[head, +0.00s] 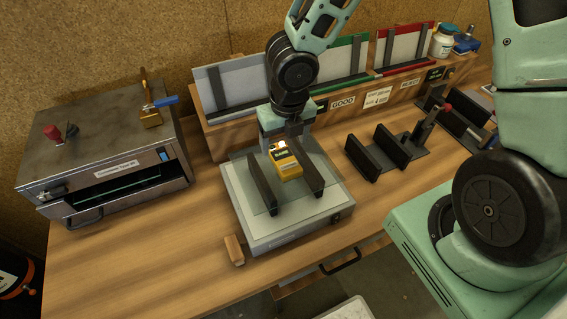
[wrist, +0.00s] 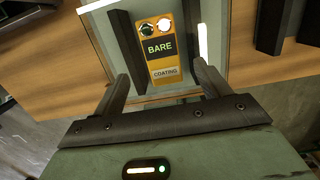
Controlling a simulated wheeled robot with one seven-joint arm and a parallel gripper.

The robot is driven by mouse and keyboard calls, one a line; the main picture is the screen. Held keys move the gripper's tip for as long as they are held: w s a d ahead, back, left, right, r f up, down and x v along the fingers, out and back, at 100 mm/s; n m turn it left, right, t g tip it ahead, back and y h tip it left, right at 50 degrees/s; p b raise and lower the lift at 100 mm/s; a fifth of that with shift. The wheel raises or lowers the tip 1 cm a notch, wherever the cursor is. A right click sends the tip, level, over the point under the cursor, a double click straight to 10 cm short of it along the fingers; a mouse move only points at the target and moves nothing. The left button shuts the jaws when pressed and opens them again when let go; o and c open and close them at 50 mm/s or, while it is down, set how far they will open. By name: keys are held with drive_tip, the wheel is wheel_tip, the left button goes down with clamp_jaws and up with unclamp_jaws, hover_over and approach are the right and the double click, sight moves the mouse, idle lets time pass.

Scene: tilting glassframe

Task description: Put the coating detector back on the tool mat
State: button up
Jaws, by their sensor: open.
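The coating detector (head: 291,166) is a small yellow-orange box lying on a glass pane (head: 270,204) between two dark upright bars of the platform. My gripper (head: 294,137) is above and behind the detector in the head view. In the wrist view my gripper (wrist: 161,72) is open and empty, its fingertips on either side of the detector's near end. I cannot tell their height above it. I cannot make out the tool mat.
A metal box (head: 105,165) with a front slot stands at the left. A wooden rack (head: 225,129) with panes stands behind the platform (head: 300,220). Black slotted holders (head: 389,147) stand at the right. Bare bench shows left of the platform.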

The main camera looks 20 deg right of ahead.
sight(284, 157)
drive_tip(key=shift+w+d+f+b, duration=0.1)
drive_tip(key=shift+w+f+b, duration=0.15)
drive_tip(key=shift+f, duration=1.2)
drive_tip(key=shift+w+d+f+b, duration=0.1)
drive_tip(key=shift+w+f+b, duration=0.1)
drive_tip(key=shift+f, duration=1.25)
drive_tip(key=c, duration=1.2)
